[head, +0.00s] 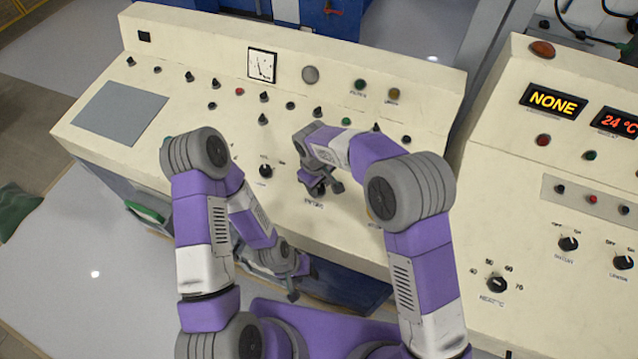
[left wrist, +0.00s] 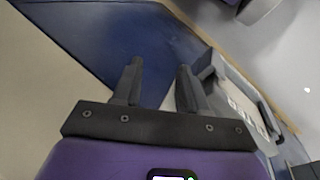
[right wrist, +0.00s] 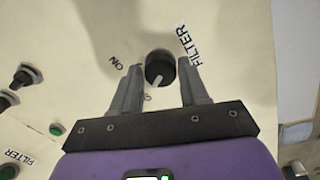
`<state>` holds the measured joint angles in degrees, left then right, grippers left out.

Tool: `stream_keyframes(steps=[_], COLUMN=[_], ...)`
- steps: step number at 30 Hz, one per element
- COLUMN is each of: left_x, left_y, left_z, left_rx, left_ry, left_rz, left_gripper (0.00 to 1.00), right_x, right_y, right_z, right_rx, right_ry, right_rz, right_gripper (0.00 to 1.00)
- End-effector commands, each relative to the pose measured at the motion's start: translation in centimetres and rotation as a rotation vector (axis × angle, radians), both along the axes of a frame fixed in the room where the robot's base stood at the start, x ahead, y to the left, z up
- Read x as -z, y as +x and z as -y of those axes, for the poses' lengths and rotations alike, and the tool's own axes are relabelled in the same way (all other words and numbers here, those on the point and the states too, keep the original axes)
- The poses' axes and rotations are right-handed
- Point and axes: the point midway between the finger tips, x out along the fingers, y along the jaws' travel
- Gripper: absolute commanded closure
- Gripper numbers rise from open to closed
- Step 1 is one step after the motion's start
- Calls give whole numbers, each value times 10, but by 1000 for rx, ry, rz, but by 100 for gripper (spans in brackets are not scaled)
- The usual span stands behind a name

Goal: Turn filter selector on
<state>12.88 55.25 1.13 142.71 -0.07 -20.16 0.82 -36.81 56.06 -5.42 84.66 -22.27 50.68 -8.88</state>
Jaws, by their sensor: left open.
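The filter selector (right wrist: 160,68) is a round black knob on the cream panel. In the right wrist view, its light pointer mark points down, away from the ON label (right wrist: 117,62) at upper left and toward lettering partly hidden by my finger. A FILTER label (right wrist: 187,45) stands to its right. My right gripper (right wrist: 160,66) is open, its fingertips either side of the knob with gaps showing. In the head view, my right gripper (head: 325,187) hides most of the selector. My left gripper (left wrist: 158,75) is open and empty; it hangs low before the console (head: 294,283).
Other knobs, such as one left of my right gripper (head: 265,171), buttons and a dial gauge (head: 262,65) fill the cream console. A second console with a NONE display (head: 553,102) stands at right. A green button (right wrist: 57,129) is near my right gripper.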

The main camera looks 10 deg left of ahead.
Motion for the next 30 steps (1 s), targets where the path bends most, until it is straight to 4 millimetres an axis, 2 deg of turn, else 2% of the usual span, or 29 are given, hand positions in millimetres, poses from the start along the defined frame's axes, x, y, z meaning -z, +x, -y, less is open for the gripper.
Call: stream_keyframes(steps=[1,6,17,30], left_x=[0,0,2,10], left_y=[0,0,0,0], left_z=[0,0,0,0], left_rx=[0,0,0,0], left_ry=[0,0,0,0], left_rz=[0,0,0,0], left_gripper=[57,57,57,57], right_x=[0,0,0,0], right_y=[0,0,0,0], right_z=[0,0,0,0], right_rx=[0,0,58,402], right_ry=[0,0,6,39], right_rz=[0,0,1,8], right_gripper=[64,90,91,91])
